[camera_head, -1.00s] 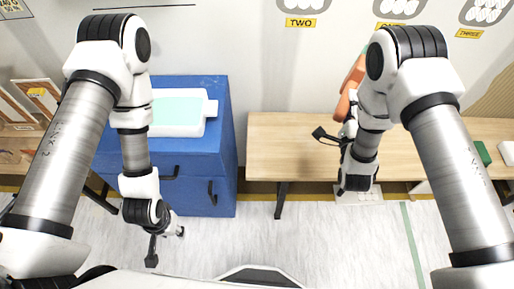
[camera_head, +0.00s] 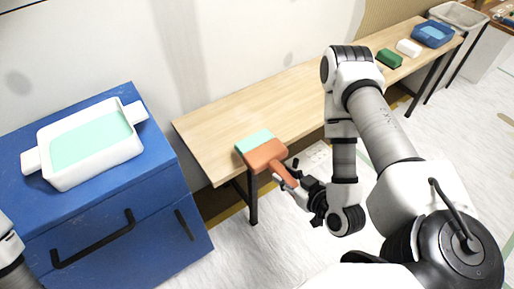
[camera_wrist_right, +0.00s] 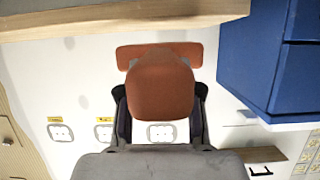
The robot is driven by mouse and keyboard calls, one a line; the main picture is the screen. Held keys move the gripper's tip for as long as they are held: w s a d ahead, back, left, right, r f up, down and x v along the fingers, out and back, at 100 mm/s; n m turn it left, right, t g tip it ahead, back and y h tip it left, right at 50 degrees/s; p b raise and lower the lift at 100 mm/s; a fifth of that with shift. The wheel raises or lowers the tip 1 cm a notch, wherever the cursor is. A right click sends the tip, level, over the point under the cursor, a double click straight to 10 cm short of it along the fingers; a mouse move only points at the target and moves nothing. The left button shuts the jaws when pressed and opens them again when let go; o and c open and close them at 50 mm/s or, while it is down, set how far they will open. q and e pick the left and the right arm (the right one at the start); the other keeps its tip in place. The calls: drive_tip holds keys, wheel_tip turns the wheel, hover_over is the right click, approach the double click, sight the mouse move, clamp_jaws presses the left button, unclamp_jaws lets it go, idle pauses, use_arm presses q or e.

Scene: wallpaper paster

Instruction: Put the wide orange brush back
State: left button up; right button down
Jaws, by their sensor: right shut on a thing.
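The wide orange brush (camera_head: 268,154) has an orange body and a pale teal bristle edge. In the head view it is in front of the wooden table's near left part, and I cannot tell whether it touches the table. My right gripper (camera_head: 289,180) is shut on its handle. In the right wrist view the orange brush (camera_wrist_right: 160,85) sits between the fingers of the right gripper (camera_wrist_right: 160,120), with the wide part beyond them. My left gripper is out of view; only a bit of my left arm shows at the left edge.
A white tray (camera_head: 62,178) with a teal inside stands on the blue cabinet (camera_head: 150,190) at left. The wooden table (camera_head: 215,115) holds a green block (camera_head: 389,58), a white block (camera_head: 408,48) and a blue container (camera_head: 446,36) at its far end. Its middle is clear.

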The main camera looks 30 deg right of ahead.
sight(272, 140)
drive_tip(key=shift+r, duration=0.2)
drive_tip(key=w+b, duration=0.3)
drive_tip(key=b, duration=0.1)
drive_tip(key=w+d+f+b, duration=0.1)
drive_tip(key=w+b, duration=0.2)
drive_tip(key=b, duration=0.1)
drive_tip(key=w+d+f+b, duration=0.1)
drive_tip(key=w+b, duration=0.3)
drive_tip(key=shift+d+f+b, duration=0.2)
drive_tip(key=shift+d+b, duration=0.05)
drive_tip(key=shift+b, duration=0.05)
drive_tip(key=w, duration=0.3)
drive_tip(key=w+d, duration=0.1)
drive_tip(key=w, duration=0.1)
drive_tip(key=shift+r, duration=0.4)
drive_tip(key=f, duration=0.1)
drive_tip(key=f+b, duration=0.1)
drive_tip(key=f, duration=0.1)
drive_tip(key=shift+w+d, duration=0.1)
drive_tip(key=shift+w, duration=0.15)
drive_tip(key=shift+f, duration=0.15)
drive_tip(key=c, duration=0.8)
unclamp_jaws()
drive_tip(key=shift+o, duration=0.2)
